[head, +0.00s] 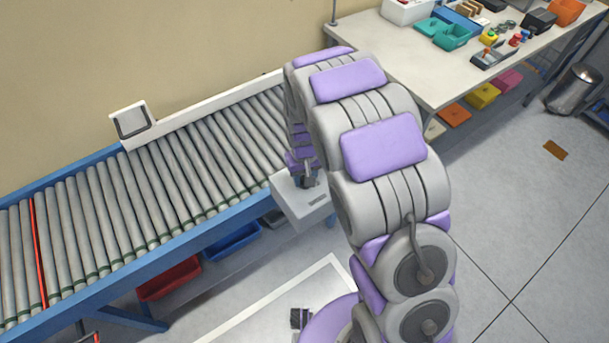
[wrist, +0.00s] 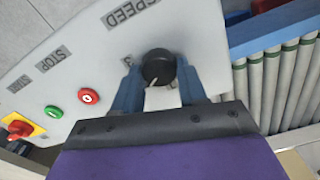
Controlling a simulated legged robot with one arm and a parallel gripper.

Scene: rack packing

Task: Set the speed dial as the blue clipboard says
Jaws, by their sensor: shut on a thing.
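The speed dial (wrist: 158,64) is a round black knob with a white pointer line, on a light grey control panel (wrist: 85,68). The word SPEED stands above it in the wrist view, and a digit that looks like 3 shows to its left. The pointer line faces down in that view. My gripper (wrist: 160,82) has its two blue fingers on either side of the knob, shut on it. In the head view my gripper (head: 305,180) is at the control box (head: 302,205) by the conveyor, and my arm hides the dial. I cannot make out a blue clipboard.
The panel also has a green button (wrist: 54,112), a red button (wrist: 88,96) and a red stop knob on yellow (wrist: 20,128). A roller conveyor (head: 150,195) runs beside the box. A workbench (head: 400,50) with bins stands at the back right.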

